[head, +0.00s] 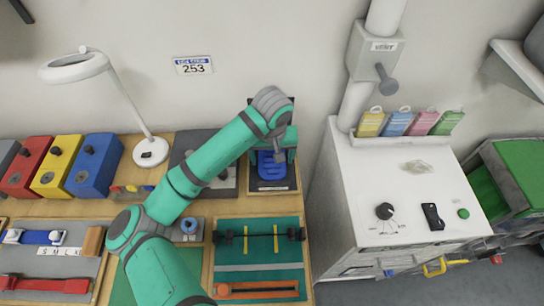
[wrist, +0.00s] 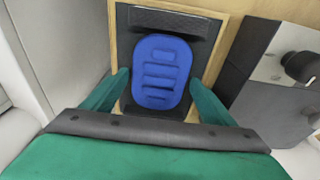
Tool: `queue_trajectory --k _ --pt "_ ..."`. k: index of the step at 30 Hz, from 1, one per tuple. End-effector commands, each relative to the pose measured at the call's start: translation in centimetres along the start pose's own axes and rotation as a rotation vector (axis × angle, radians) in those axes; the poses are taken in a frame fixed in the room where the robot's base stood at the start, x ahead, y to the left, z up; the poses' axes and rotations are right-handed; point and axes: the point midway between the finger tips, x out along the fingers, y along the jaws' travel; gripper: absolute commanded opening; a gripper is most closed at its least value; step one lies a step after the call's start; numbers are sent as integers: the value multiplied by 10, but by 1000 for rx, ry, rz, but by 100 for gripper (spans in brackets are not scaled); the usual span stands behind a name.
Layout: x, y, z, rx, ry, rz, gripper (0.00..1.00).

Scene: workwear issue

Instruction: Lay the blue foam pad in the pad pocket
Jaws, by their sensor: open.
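The blue foam pad (wrist: 162,70), an oval with several raised ribs, lies flat on a black panel (wrist: 124,88) with a pale wooden border. The pad also shows in the head view (head: 270,170), partly covered by my arm. I cannot tell whether the black panel is recessed as the pad pocket. My gripper (wrist: 160,82) is open, with its green fingers apart on the left and right of the pad. The fingers do not visibly press on it. In the head view the gripper (head: 281,150) is over the pad, mostly hidden by the wrist.
A dark bar (wrist: 172,22) lies across the panel at one end of the pad. A grey plate with a black knob (wrist: 298,65) is beside it. A white cabinet (head: 390,190) stands close on the right. Red, yellow and blue boxes (head: 93,165) and a lamp (head: 148,150) are on the left.

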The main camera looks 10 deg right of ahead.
Motion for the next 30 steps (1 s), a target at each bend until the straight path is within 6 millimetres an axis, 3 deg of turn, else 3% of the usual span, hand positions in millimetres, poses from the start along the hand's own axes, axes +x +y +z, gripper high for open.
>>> queue_trajectory --k 7,15,21,30 --pt "-19 1 -1 2 2 2 79" --pt "-74 1 -1 3 3 1 79" --pt "-104 -1 -1 1 3 -3 79" --pt "-123 0 0 0 1 0 79"
